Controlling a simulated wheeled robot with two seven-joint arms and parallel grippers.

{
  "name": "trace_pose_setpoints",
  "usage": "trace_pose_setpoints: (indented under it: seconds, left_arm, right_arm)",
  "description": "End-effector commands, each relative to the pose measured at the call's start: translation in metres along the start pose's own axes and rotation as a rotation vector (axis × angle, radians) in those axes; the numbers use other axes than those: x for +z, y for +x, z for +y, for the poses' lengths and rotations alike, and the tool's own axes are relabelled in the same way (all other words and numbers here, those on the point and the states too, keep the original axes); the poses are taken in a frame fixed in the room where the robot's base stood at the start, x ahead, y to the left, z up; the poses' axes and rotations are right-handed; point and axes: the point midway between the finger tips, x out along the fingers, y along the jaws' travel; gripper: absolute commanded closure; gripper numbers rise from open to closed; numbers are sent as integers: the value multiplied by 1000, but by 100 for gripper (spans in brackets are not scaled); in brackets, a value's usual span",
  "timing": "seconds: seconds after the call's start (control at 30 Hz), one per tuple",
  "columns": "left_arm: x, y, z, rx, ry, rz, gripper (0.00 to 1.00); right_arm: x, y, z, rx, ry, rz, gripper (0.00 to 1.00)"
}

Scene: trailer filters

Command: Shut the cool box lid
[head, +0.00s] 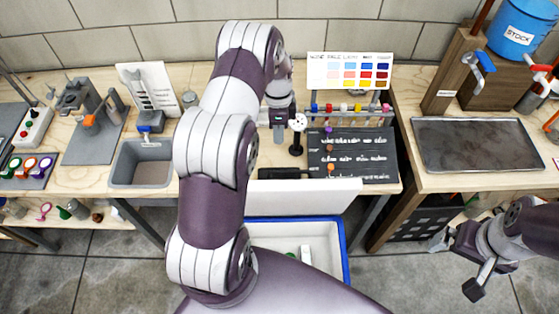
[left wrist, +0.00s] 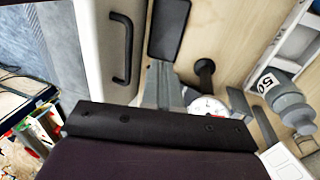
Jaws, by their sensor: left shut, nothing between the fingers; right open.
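The cool box (head: 347,262) stands on the floor in front of the bench, a white tub with a blue rim. Its white lid (head: 315,195) stands up open along the bench side. In the left wrist view, a pale panel with a black handle (left wrist: 121,48) looks like the lid. My left arm crosses the middle of the head view and hides the box's left part. My left gripper (head: 279,137) is over the bench, beyond the lid; its fingers (left wrist: 160,88) are shut and empty. My right gripper (head: 456,265) is open and empty, right of the box and apart from it.
A dial gauge (head: 298,122) on a stand and a black pad (head: 283,173) are close to my left gripper. A dark chart board (head: 352,155) lies to their right. A small green-topped item (head: 290,254) is inside the box. A metal tray (head: 476,145) lies on the right bench.

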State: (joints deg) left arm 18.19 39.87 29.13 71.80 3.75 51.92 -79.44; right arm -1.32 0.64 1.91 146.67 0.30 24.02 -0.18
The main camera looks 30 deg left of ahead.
Motion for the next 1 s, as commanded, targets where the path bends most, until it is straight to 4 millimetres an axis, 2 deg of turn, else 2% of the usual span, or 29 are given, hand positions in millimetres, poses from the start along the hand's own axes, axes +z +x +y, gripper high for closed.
trace_pose_setpoints:
  seconds: [0.03, 0.2, 0.4, 0.63, 1.0]
  left_arm:
    - [0, 5, 2, 4, 0, -1, 100]
    - [0, 42, 2, 4, -1, -1, 100]
    - [0, 57, 26, 2, -1, 0, 100]
    - [0, 67, 34, 0, -2, 0, 100]
    - [-1, 67, 33, -8, -1, 0, 100]
  right_arm:
    - [-1, -10, 0, 0, 0, 0, 0]
    - [-3, -22, 0, 0, 0, 1, 0]
    - [-5, -41, 0, 0, 0, 0, 0]
    - [-5, -44, 0, 0, 0, 0, 0]
    - [-5, -42, 0, 0, 0, 0, 0]
